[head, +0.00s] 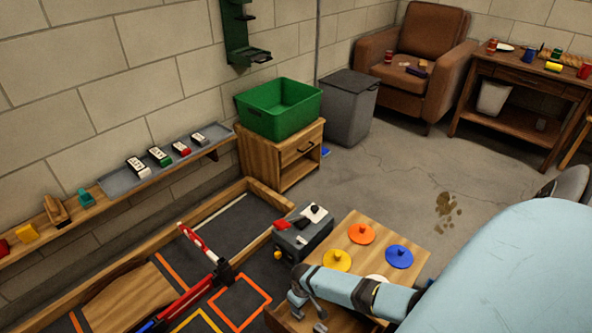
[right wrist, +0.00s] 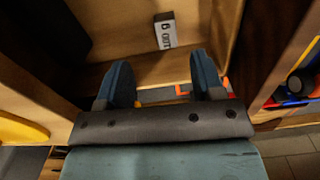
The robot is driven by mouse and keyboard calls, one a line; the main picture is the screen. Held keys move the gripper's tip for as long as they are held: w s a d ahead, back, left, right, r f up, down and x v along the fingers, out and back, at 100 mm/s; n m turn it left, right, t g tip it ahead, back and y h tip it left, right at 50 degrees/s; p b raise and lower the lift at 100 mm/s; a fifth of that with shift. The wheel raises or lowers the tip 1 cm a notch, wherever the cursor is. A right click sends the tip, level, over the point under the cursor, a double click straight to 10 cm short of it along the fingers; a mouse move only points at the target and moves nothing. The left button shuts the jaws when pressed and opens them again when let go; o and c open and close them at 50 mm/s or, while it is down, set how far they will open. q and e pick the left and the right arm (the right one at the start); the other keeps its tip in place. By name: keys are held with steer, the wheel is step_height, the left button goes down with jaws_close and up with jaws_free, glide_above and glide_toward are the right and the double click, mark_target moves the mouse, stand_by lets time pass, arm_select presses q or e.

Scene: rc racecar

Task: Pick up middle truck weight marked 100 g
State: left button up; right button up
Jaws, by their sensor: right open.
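A small pale block marked 100 g (right wrist: 166,30) lies in a wooden compartment in the right wrist view, its label upside down. My right gripper (right wrist: 164,82) is open and empty, its two blue-grey fingers pointing towards the block but apart from it. The block lies beyond the fingertips, roughly between their lines. In the head view my right gripper (head: 309,312) is low at the front of the small wooden table, where the compartment is mostly hidden. My left gripper is not in view.
The tabletop (head: 352,252) above holds orange (head: 361,234), blue (head: 399,257) and yellow (head: 337,261) knobbed discs. A grey box (head: 303,240) stands beside it. Wooden walls flank my right gripper. Several labelled blocks sit on the wall shelf's grey tray (head: 120,182).

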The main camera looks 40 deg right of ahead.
mark_target(301, 316)
step_height(301, 316, down, 4)
steer(key=shift+a+r+b, duration=0.1)
steer(key=shift+b, duration=0.65)
steer(key=shift+f+b, duration=0.5)
steer(key=shift+f, duration=0.35)
steer(key=f+b, duration=0.3)
steer(key=shift+s+a+f, duration=0.15)
steer(key=shift+a+f, duration=0.1)
steer(key=shift+f, duration=0.05)
steer(key=shift+f+b, duration=0.35)
steer(key=shift+f, duration=0.15)
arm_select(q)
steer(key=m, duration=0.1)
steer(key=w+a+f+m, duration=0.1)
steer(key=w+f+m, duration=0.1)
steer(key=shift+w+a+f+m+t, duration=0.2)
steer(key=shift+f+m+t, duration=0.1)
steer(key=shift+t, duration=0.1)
arm_select(e)
steer(key=shift+c, duration=0.4)
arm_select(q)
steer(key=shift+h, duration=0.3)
arm_select(e)
steer(key=c, duration=1)
